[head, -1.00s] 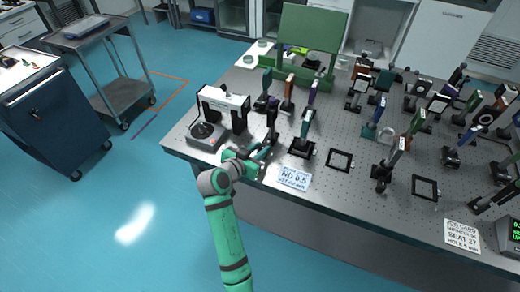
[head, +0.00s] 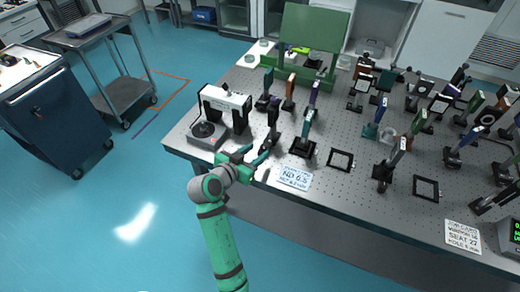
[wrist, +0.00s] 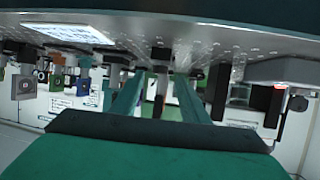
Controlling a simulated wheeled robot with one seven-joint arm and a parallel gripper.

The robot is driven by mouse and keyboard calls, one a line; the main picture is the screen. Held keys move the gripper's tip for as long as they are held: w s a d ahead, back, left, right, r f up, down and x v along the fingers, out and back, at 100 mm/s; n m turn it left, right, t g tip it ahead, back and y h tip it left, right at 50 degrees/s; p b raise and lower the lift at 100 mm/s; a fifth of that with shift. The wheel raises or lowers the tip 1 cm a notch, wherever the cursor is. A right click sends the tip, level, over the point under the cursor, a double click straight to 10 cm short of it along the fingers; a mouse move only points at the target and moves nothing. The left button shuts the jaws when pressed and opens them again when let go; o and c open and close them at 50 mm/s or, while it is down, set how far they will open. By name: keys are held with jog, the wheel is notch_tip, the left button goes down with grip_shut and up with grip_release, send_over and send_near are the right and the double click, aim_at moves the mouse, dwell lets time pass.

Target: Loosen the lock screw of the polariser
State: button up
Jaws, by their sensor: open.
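My gripper (head: 262,154) is open and empty at the table's near edge, left of the white ND card. Just beyond it stands a dark post-mounted optic (head: 273,112) on a black base, apart from the fingers; I cannot tell for certain that it is the polariser. No lock screw can be made out in the head view. In the wrist view, which looks upside down, both green fingers of my gripper (wrist: 160,84) are spread, with a dark post (wrist: 161,55) in the gap between them, farther off.
A black-and-white arch-shaped device (head: 225,101) stands left of the gripper. A white ND card (head: 294,178) lies to its right, near an empty black frame (head: 341,160). Several mounted optics crowd the perforated table (head: 330,200). Open floor lies at the left.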

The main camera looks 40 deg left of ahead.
jog(key=v, duration=0.7)
dwell(0.5)
